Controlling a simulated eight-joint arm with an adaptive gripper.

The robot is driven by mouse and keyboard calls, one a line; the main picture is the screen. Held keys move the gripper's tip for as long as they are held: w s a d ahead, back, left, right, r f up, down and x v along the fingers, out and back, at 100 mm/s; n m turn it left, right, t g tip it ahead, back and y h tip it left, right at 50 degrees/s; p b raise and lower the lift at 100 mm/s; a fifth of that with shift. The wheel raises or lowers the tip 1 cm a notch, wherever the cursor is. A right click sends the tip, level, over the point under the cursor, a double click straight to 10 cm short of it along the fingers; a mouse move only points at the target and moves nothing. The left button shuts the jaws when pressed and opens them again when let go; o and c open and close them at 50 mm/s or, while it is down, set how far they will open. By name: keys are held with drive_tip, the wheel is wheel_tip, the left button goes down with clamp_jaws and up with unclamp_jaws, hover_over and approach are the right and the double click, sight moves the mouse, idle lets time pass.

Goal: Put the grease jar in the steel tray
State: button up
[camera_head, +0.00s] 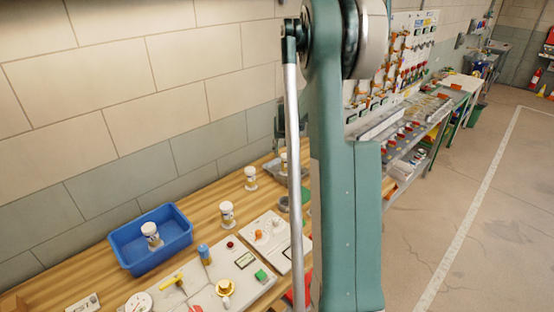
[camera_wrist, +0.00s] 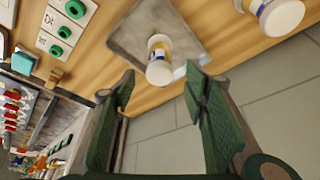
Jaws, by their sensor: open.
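A white-lidded jar with a yellow and blue label (camera_wrist: 159,62) is at the grey steel tray (camera_wrist: 134,38) in the wrist view and appears to stand inside it. In the head view a similar jar (camera_head: 284,161) shows at the tray (camera_head: 272,170), partly hidden by my arm. My gripper (camera_wrist: 160,76) is open and empty, its two green fingers spread apart with the jar beyond the gap between their tips. Similar white jars stand on the bench (camera_head: 227,214) (camera_head: 250,178). I cannot read which one is grease.
A blue bin (camera_head: 180,238) on the wooden bench holds another white jar (camera_head: 151,235). Panels with a yellow handle (camera_head: 174,280) and knobs lie in front. A block wall (camera_head: 130,170) runs close behind the bench. A second jar (camera_wrist: 280,15) is near the tray in the wrist view.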

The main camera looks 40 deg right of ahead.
drive_tip(key=s+a+r+n+t, duration=0.1)
drive_tip(key=s+a+r, duration=0.2)
drive_tip(key=a+r, duration=0.55)
drive_tip(key=s+a+r+n+y, duration=0.1)
drive_tip(key=s+a+r+n, duration=0.15)
drive_tip(key=a, duration=1.15)
drive_tip(key=s+a+r+n+t, duration=0.1)
drive_tip(key=s+a+r, duration=0.2)
drive_tip(key=a+r, duration=0.65)
drive_tip(key=s+a+f+n+t+y, duration=0.1)
drive_tip(key=s+a+f+n, duration=0.1)
drive_tip(key=s+a, duration=1)
drive_tip(key=s+a+f+n+t+y, duration=0.1)
drive_tip(key=s+a+f+n, duration=0.1)
drive_tip(key=s+a, duration=1)
drive_tip(key=a+f, duration=0.1)
drive_tip(key=a, duration=0.2)
drive_tip(key=shift+a, duration=0.35)
